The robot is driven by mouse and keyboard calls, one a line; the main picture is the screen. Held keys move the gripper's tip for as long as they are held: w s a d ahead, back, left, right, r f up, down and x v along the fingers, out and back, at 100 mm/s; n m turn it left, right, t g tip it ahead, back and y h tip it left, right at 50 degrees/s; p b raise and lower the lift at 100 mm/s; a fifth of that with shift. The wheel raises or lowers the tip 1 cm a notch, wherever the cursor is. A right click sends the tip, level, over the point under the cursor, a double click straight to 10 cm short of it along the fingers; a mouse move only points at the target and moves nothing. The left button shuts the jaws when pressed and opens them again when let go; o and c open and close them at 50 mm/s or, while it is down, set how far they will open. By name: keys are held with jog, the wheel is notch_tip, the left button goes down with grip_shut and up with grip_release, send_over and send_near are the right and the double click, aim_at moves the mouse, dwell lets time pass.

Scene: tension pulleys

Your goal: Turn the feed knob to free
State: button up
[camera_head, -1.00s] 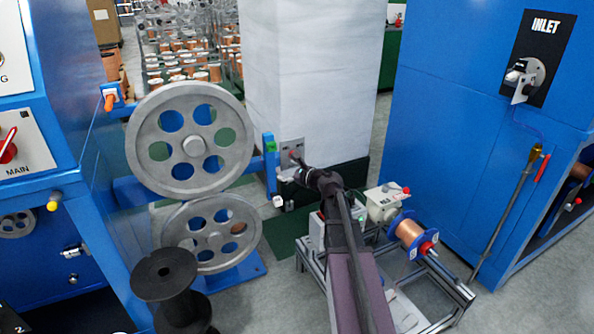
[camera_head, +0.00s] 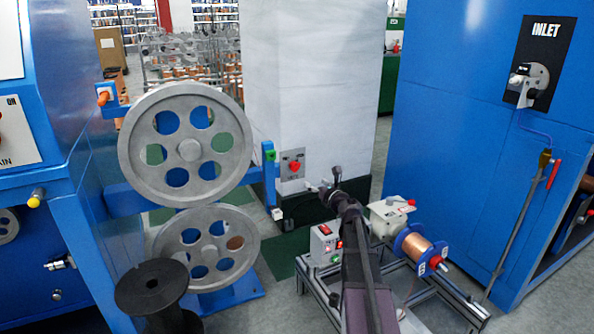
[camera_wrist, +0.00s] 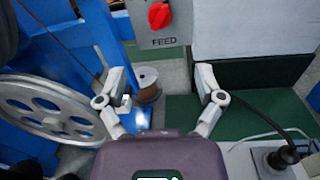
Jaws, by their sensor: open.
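The red feed knob (camera_head: 294,166) sits on a grey plate (camera_head: 286,177) fixed to the white pillar's face. In the wrist view the knob (camera_wrist: 159,15) is at the top edge, above the word FEED on the plate (camera_wrist: 176,32). The knob looks tilted. The plate's upper part is cut off, so position marks above the knob are out of view. My gripper (camera_wrist: 163,80) is open and empty, its two fingers spread below the knob and apart from it. In the head view my gripper (camera_head: 322,190) is right of and below the plate.
Two large grey pulleys (camera_head: 189,150) stand left of the plate on a blue frame. A small spool (camera_wrist: 148,84) shows between my fingers, farther back. A rig with a copper spool (camera_head: 415,250) stands to the right. A black cable (camera_wrist: 262,118) lies at the wrist view's right.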

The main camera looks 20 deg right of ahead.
aim_at(298, 169)
jog(key=shift+w, duration=0.1)
jog(key=w, duration=0.4)
jog(key=w+a, duration=0.1)
jog(key=w, duration=0.8)
jog(key=shift+w+a, duration=0.15)
jog(key=shift+w, duration=0.1)
jog(key=shift+c, duration=0.2)
jog(key=c, duration=1.1)
